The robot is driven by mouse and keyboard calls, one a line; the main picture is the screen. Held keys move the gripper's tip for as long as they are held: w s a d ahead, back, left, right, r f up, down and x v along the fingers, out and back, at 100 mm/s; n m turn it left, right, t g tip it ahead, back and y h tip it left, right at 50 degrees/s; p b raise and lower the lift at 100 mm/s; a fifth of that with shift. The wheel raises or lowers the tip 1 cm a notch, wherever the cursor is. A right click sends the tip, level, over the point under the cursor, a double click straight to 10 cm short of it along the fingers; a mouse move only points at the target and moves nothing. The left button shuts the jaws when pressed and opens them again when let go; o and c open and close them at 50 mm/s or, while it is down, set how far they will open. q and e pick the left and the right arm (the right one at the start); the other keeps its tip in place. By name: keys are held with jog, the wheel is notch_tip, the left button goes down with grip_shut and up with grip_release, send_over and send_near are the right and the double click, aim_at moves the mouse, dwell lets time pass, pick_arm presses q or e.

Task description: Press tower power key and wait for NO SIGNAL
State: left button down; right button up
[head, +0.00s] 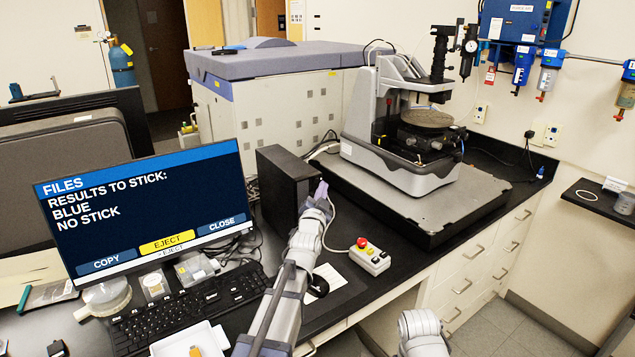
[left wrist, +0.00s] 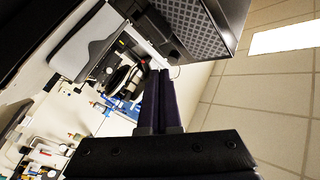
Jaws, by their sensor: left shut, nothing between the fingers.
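The black tower (head: 283,183) stands upright on the desk, right of the monitor (head: 150,208). The monitor shows a FILES page reading RESULTS TO STICK: BLUE, NO STICK, with COPY, EJECT and CLOSE buttons; EJECT is yellow. NO SIGNAL is not shown. My left gripper (head: 321,190) is shut and empty, with its tips up beside the tower's right front edge; I cannot tell whether they touch it. In the left wrist view its dark purple fingers (left wrist: 160,75) lie together. I cannot make out the power key. My right gripper is not in view.
A keyboard (head: 190,308) and a white tray (head: 190,340) lie in front of the monitor. A control box with a red button (head: 370,256) sits right of my left arm. The profiler (head: 405,130) stands on a dark slab behind. The right-hand desk edge is clear.

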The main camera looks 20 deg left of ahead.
pick_arm(q)
jog(key=shift+w+a, duration=0.1)
dwell(0.5)
jog(key=shift+w+a, duration=0.15)
jog(key=shift+a, duration=0.1)
jog(key=shift+w+a, duration=0.25)
jog(key=shift+a, duration=0.05)
dwell(0.6)
jog(key=shift+s+d, duration=0.5)
jog(key=shift+d, duration=0.15)
dwell(0.4)
jog(key=s+d, duration=0.1)
jog(key=d, duration=0.1)
jog(key=s+d, duration=0.2)
dwell(0.9)
